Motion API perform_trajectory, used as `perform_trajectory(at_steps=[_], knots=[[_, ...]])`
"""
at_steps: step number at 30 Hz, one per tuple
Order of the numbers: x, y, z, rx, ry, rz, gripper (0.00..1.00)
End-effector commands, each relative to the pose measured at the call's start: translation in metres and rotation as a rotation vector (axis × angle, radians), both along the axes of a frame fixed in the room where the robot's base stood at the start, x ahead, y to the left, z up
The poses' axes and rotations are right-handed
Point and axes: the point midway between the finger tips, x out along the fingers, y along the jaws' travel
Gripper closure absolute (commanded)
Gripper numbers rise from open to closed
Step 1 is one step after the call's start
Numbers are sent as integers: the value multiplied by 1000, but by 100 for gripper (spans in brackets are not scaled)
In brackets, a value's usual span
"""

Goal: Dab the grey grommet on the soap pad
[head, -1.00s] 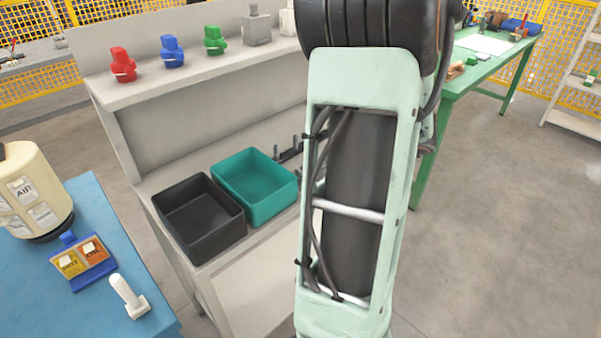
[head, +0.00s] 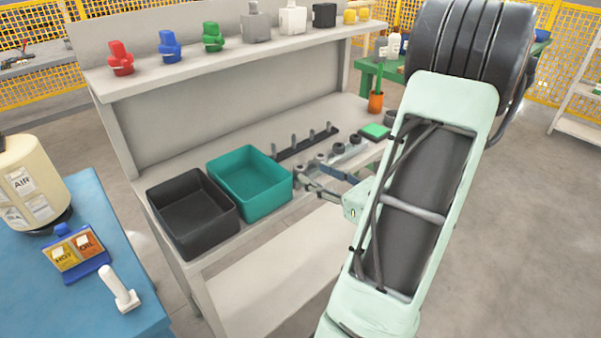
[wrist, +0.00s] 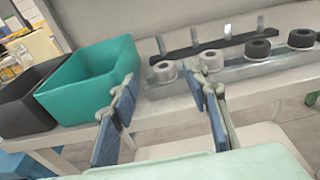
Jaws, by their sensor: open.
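Two pale grey ring-shaped grommets sit on a metal rail on the bench, a left one (wrist: 163,71) and a right one (wrist: 210,61); I cannot tell which is the task's grey grommet. Two black grommets (wrist: 257,48) sit further right on the rail. My gripper (wrist: 163,84) is open and empty, its blue-padded fingers spread in front of the pale grommets, apart from them as far as I can see. In the head view my gripper (head: 310,181) is at the bench's front edge. A green pad (head: 376,131), seemingly the soap pad, lies right of the rail.
A teal bin (head: 250,187) stands just left of my gripper, with a black bin (head: 193,217) beyond it. A dark rack with upright pegs (head: 306,145) is behind the grommets. An orange cup (head: 376,102) stands behind the green pad. Shelf overhead holds coloured parts.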

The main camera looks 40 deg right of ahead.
Motion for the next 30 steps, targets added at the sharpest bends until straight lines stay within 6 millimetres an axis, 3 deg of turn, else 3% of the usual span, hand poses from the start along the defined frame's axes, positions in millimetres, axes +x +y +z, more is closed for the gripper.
perform_trajectory(at_steps=[18,26,30], knots=[[69,2,-16,0,2,1,57],[72,2,-15,0,3,-1,57],[71,2,-15,0,3,-1,72]])
